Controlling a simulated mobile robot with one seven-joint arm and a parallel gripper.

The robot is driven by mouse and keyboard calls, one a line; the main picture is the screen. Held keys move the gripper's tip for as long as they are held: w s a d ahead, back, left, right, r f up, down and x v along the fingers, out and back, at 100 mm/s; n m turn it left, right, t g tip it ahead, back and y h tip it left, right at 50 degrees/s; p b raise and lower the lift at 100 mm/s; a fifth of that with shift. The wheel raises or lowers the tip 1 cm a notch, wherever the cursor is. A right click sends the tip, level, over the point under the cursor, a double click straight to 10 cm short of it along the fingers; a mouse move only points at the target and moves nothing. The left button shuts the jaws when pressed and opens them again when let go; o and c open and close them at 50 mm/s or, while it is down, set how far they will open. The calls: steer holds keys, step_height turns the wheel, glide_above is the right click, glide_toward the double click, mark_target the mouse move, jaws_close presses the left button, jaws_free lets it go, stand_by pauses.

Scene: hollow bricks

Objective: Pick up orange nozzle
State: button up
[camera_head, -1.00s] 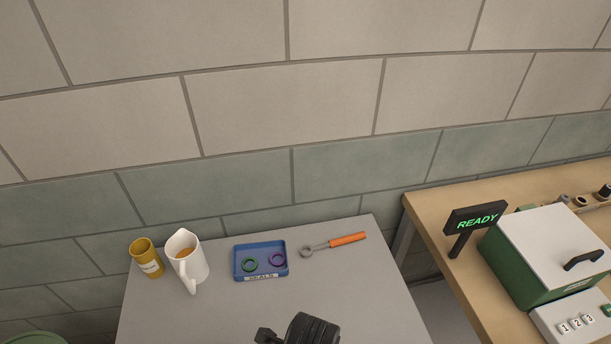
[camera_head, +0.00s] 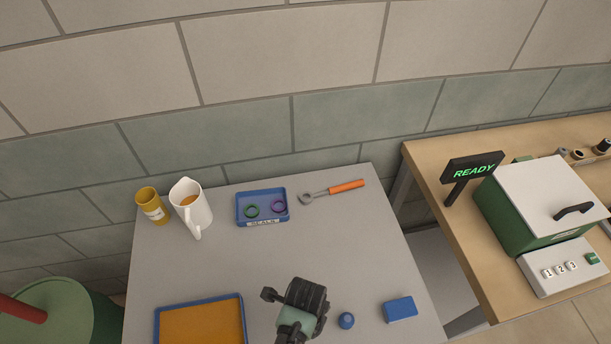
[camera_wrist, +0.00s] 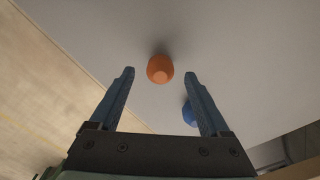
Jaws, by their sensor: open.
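The orange nozzle (camera_wrist: 160,69) shows in the wrist view as a small rounded orange piece with a paler flat face. It lies on the grey table top, between the tips of my gripper's two blue fingers as seen in that view. My gripper (camera_wrist: 159,74) is open and empty; whether the nozzle is level with the fingertips or beyond them I cannot tell. In the head view my dark wrist (camera_head: 302,303) is over the front of the table, and the nozzle does not show there.
A blue round piece (camera_head: 346,320) stands right of my wrist; a blue block (camera_head: 400,309) lies farther right. A blue-rimmed orange tray (camera_head: 157,325) is at front left. Behind are a yellow cup (camera_head: 151,205), white jug (camera_head: 201,213), seals tray (camera_head: 262,193) and orange-handled wrench (camera_head: 346,186).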

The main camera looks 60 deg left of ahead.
steer(key=shift+f, duration=1.15)
jaws_close()
